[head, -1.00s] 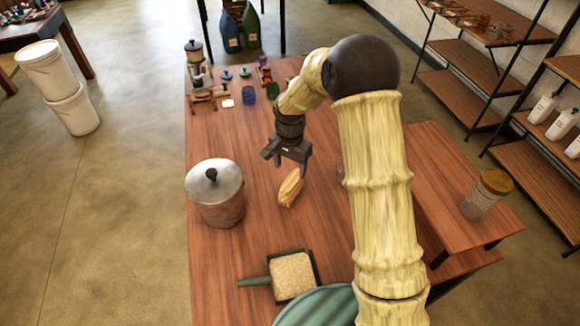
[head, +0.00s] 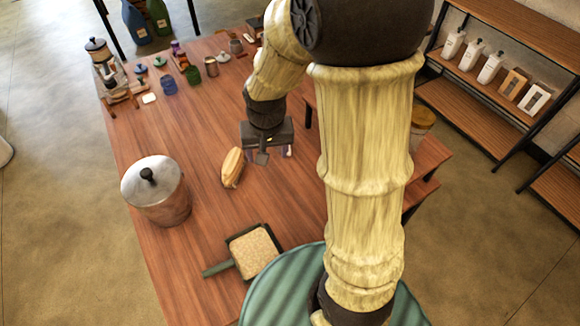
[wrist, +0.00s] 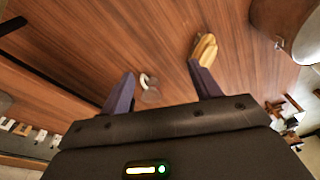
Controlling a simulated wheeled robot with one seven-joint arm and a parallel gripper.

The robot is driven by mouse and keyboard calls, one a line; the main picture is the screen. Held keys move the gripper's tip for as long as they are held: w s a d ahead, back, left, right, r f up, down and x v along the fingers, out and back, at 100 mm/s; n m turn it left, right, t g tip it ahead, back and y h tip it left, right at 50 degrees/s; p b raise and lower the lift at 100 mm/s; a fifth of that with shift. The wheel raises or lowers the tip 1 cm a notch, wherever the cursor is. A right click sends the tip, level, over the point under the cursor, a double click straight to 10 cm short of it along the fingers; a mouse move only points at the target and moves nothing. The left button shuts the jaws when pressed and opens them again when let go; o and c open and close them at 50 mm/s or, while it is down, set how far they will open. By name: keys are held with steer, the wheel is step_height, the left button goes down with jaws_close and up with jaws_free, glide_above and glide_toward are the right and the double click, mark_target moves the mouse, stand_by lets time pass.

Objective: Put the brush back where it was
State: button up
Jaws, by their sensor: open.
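The likely brush, a tan wooden oblong piece (head: 232,167), lies on the brown table (head: 190,240) to the right of the lidded pot. In the wrist view it (wrist: 205,48) lies just beyond the right fingertip. My gripper (head: 274,155) is open and empty, above the table to the right of the brush and apart from it. In the wrist view its two dark fingers (wrist: 160,72) are spread. A small cup-like thing with a pale ring (wrist: 149,84) shows between them, below on the table.
A lidded metal pot (head: 157,191) stands left of the brush. A square pan with a grainy tan filling (head: 254,252) lies nearer me. Several small jars and a blue cup (head: 168,86) stand at the far end. A shelf with white bottles (head: 490,67) stands at the right.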

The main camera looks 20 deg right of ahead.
steer(key=s+d+r+n, duration=0.1)
steer(key=s+d+n, duration=0.1)
steer(key=s, duration=0.6)
steer(key=shift+d+r+t, duration=0.25)
steer(key=shift+d+t, duration=0.15)
steer(key=shift+d, duration=0.1)
